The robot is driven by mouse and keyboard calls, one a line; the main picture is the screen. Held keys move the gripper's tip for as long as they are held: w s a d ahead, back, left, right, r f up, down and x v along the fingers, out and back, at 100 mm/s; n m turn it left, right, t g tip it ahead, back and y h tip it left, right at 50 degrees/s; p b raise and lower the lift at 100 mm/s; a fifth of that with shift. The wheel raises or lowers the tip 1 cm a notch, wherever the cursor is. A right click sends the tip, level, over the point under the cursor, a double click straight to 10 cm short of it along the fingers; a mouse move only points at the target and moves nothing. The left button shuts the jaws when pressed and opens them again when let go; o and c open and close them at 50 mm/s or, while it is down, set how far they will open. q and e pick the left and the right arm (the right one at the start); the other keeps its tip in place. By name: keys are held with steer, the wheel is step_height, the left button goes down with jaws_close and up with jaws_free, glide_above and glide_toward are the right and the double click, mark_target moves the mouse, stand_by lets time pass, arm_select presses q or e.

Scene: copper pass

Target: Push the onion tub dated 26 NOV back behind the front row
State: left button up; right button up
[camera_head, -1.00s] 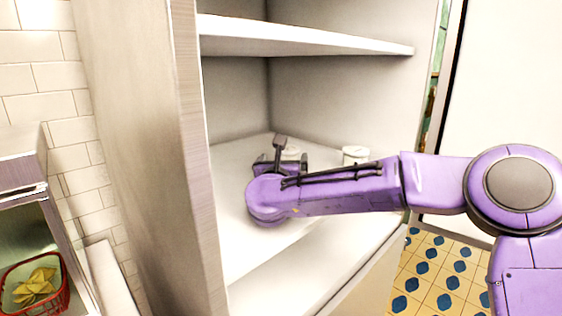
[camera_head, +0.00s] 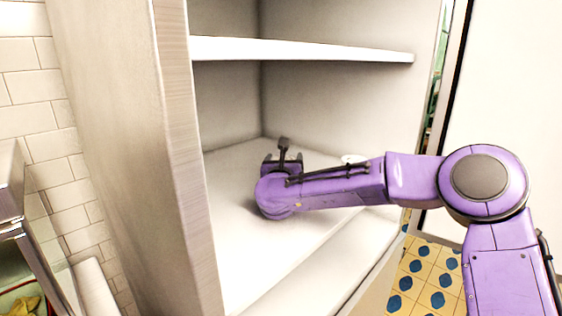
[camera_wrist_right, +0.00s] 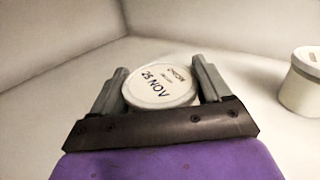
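A round white tub (camera_wrist_right: 160,86) sits on the shelf between the fingers of my right gripper in the right wrist view. Its lid reads "ONION" and a NOV date; the last digit looks like a 5 or a 6. My right gripper (camera_head: 283,160) is open, reaching over the lower shelf near the back corner; it also shows in the right wrist view (camera_wrist_right: 160,85). Its fingers flank the tub; I cannot tell if they touch it. In the head view my gripper and arm hide this tub. My left gripper is out of view.
A second white tub (camera_wrist_right: 303,82) stands to the right of the gripper, apart from it; in the head view its top (camera_head: 352,158) shows behind my arm. The cabinet wall (camera_head: 175,150) is at left and an upper shelf (camera_head: 300,50) is above. The shelf's front left is bare.

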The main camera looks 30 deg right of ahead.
steer(key=c, duration=0.4)
steer(key=shift+s+a+f+b, duration=0.1)
steer(key=shift+s+a+b, duration=0.1)
steer(key=shift+a, duration=0.25)
steer(key=shift+s+a+b, duration=0.1)
steer(key=shift+a+b, duration=0.1)
steer(key=shift+a, duration=0.25)
steer(key=shift+s+a, duration=0.2)
steer(key=shift+s, duration=0.05)
steer(key=o, duration=1.1)
steer(key=shift+w, duration=0.1)
steer(key=shift+a, duration=0.1)
steer(key=b+v, duration=0.4)
steer(key=v, duration=0.6)
steer(key=shift+s, duration=0.25)
steer(key=shift+a, duration=0.15)
